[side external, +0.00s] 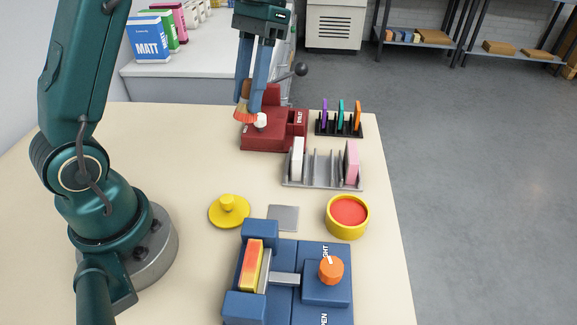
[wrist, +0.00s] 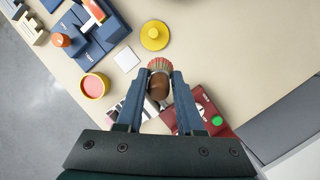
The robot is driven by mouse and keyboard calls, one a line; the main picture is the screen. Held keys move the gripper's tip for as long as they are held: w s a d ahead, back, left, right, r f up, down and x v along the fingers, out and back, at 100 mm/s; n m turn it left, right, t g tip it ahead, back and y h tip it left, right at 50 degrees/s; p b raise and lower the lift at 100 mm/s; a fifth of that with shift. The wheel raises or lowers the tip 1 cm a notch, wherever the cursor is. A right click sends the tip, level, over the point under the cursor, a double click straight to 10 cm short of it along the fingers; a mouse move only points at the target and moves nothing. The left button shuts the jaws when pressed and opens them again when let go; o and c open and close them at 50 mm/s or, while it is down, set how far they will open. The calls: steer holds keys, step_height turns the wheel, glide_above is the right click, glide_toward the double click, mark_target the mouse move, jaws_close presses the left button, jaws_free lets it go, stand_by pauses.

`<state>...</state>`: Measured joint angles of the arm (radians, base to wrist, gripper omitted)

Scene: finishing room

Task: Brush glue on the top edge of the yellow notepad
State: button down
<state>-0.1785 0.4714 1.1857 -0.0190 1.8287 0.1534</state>
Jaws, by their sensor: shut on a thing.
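The yellow notepad (side external: 250,272) stands clamped in the blue press (side external: 300,262). Its upward edge shows orange-red over part and yellow over the rest; in the wrist view the notepad (wrist: 95,10) sits at the top edge of the picture. My gripper (side external: 249,92) is shut on the brush (side external: 245,112), bristles down, with red on the bristles. In the wrist view the brush (wrist: 158,82) is between my fingers. It is far behind the press, by the dark red eyelet machine (side external: 272,138). The yellow glue pot (side external: 348,230) is open with red glue (side external: 348,210) inside.
A yellow knobbed lid (side external: 229,211) and a grey square plate (side external: 284,217) lie behind the press. A grey rack (side external: 322,182) holds white and pink pads. A black rack (side external: 339,130) holds purple, teal and orange items.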

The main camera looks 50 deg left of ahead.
steer(key=shift+d+f, duration=0.2)
steer(key=shift+d, duration=0.1)
steer(key=s+d+m+y, duration=0.2)
steer(key=s+d+m, duration=0.3)
steer(key=s+d, duration=0.3)
steer(key=s+d+m+y, duration=0.1)
steer(key=s+d+m, duration=0.4)
steer(key=d, duration=0.6)
steer(key=shift+n, duration=0.5)
steer(key=shift+w+d+f+x, duration=0.15)
steer(key=shift+w+x, duration=0.1)
steer(key=shift+x, duration=1.05)
steer(key=shift+w+d+f+x, duration=0.15)
steer(key=shift+w+x, duration=0.1)
steer(key=shift+x, duration=1.1)
steer(key=shift+w+d+f+x, duration=0.15)
steer(key=shift+w+x, duration=0.15)
steer(key=shift+x, duration=1)
steer(key=shift+w+a+f, duration=0.2)
steer(key=shift+w+a, duration=0.75)
steer(key=shift+w, duration=0.1)
steer(key=shift+w+a, duration=0.35)
steer(key=shift+s+d, duration=1.35)
steer(key=shift+s, duration=0.05)
step_height(320, 180, up, 8)
